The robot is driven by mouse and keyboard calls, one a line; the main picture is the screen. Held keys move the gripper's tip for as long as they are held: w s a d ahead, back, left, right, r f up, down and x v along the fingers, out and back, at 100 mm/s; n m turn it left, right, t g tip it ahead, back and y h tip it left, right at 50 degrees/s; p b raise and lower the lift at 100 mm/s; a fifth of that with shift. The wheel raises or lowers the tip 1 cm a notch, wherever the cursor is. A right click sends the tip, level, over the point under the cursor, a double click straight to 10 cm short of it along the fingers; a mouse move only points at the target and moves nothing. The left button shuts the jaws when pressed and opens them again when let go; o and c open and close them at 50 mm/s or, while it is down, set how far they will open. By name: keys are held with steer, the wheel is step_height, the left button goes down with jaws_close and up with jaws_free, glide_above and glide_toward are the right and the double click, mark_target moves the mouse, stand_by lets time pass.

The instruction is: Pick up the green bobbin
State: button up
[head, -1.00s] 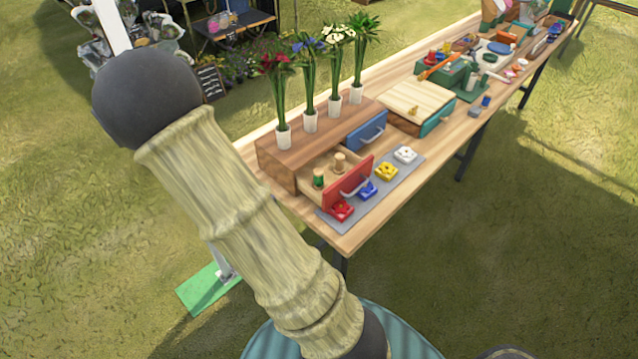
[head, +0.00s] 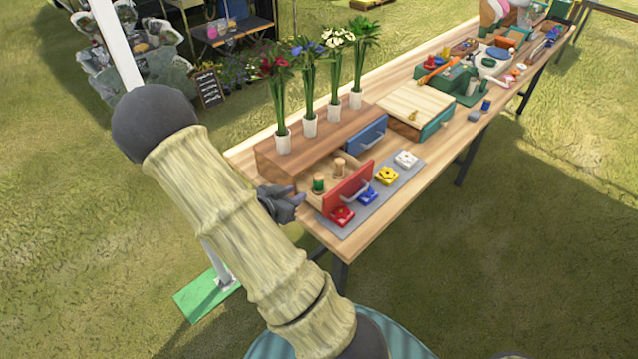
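The green bobbin (head: 318,183) stands upright in the open red-fronted drawer (head: 347,190) of the wooden drawer box, at its left end. A plain wooden bobbin (head: 339,167) stands in the same drawer, behind and to the right. My gripper (head: 297,198) shows just left of the drawer, partly hidden behind my arm. Its dark fingers point right toward the green bobbin, with a small space between. Whether the fingers are apart is too small to tell.
Vases of flowers (head: 310,125) stand along the drawer box's top. A blue-fronted drawer (head: 366,134) is beside the red one. A grey mat (head: 376,200) with red, blue, yellow and white pieces lies in front. A wooden-topped box (head: 414,104) stands further right.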

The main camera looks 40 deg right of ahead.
mark_target(316, 183)
steer(key=x, duration=0.6)
steer(key=shift+d+f, duration=0.15)
steer(key=shift+d, duration=0.15)
steer(key=p+x, duration=0.1)
steer(key=x, duration=0.4)
steer(key=shift+d+f+p, duration=0.1)
steer(key=shift+d+p, duration=0.05)
steer(key=shift+p, duration=0.25)
steer(key=c, duration=0.6)
